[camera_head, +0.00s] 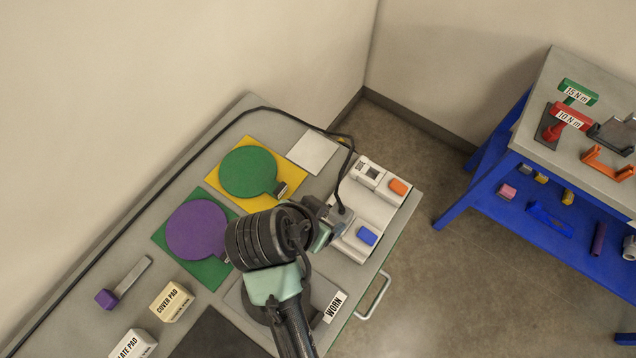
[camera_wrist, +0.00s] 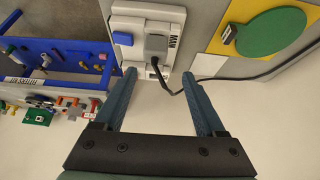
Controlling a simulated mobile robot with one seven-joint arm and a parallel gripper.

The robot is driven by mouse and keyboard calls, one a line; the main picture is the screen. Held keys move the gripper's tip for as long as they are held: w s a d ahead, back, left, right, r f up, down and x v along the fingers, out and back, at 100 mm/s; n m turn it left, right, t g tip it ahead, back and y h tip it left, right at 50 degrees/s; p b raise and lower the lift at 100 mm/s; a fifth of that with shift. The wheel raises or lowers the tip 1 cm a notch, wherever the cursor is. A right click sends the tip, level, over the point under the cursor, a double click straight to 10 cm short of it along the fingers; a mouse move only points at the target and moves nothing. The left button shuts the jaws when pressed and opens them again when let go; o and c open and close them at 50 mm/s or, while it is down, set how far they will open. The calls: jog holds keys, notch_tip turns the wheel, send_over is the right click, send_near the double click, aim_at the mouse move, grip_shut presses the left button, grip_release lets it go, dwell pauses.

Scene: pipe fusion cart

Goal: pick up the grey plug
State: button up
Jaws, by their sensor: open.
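The grey plug (camera_wrist: 156,45) sits on the white control unit (camera_wrist: 133,12), with a black cable running from it, in the wrist view. My gripper (camera_wrist: 159,77) is open, its two teal fingers apart and nothing between them. The plug lies just beyond the fingertips, roughly centred between them. In the head view my gripper (camera_head: 328,222) is over the left side of the white unit (camera_head: 375,205). There my wrist hides most of the plug area, and the cable rises beside the gripper.
The cable (camera_wrist: 172,90) passes near the right finger. The unit has a blue button (camera_head: 367,236) and an orange button (camera_head: 398,186). Green (camera_head: 248,171) and purple (camera_head: 197,228) discs lie left on the bench. A blue-framed table (camera_head: 470,185) stands right, across open floor.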

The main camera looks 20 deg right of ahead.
aim_at(339, 215)
jog(key=x, duration=0.2)
jog(key=p+x, duration=0.1)
jog(key=x, duration=0.5)
jog(key=shift+s+d+f, duration=0.1)
jog(key=shift+s+d, duration=0.25)
jog(key=shift+d, duration=0.1)
jog(key=shift+p+x, duration=0.75)
jog(key=shift+x, duration=1.45)
jog(key=shift+a, duration=0.15)
grip_shut()
